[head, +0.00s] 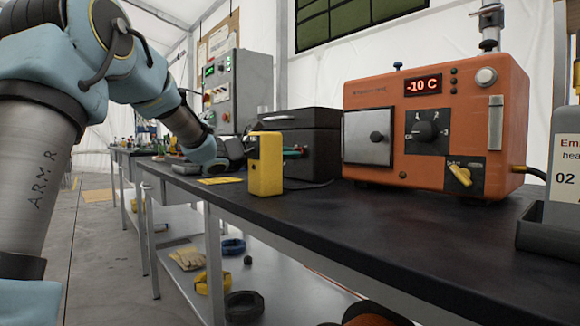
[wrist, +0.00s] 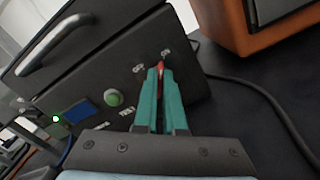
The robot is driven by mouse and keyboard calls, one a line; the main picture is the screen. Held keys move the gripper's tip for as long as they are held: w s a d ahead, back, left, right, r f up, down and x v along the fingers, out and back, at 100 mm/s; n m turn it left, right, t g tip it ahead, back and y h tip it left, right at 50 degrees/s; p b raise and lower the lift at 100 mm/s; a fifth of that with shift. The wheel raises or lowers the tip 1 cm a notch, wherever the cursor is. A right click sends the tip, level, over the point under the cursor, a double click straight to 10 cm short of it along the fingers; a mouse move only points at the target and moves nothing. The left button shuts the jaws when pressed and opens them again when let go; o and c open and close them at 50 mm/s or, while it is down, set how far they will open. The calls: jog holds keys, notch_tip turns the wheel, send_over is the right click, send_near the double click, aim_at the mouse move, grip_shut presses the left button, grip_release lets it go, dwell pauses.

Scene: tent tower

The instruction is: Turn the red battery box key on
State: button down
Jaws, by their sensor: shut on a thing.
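The red key (wrist: 161,66) sits in the front panel of the black battery box (wrist: 100,75), between two small white labels that look like OFF and ON. My gripper (wrist: 160,75) has teal fingers closed around the key, so only its red tip shows; I cannot tell which label it points to. The panel also has a green button (wrist: 114,98), a blue display (wrist: 80,116) and a lit green lamp (wrist: 57,118). In the head view the battery box (head: 312,120) stands on the bench and my gripper (head: 296,152) reaches its front from the left, partly behind a yellow device.
The yellow device (head: 265,175) stands upright near the bench's front edge, close to my gripper. An orange heater-like unit (head: 450,90) showing -10 C stands to the right. A black cable (wrist: 265,95) runs beside the box. The dark bench top (head: 400,215) is clear in front.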

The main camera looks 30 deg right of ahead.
dwell(0.4)
jog(key=c, duration=1)
grip_release()
jog(key=a, duration=0.3)
jog(key=s+a, duration=0.1)
jog(key=a, duration=0.3)
jog(key=s+a, duration=0.1)
jog(key=a, duration=0.2)
jog(key=shift+a, duration=0.3)
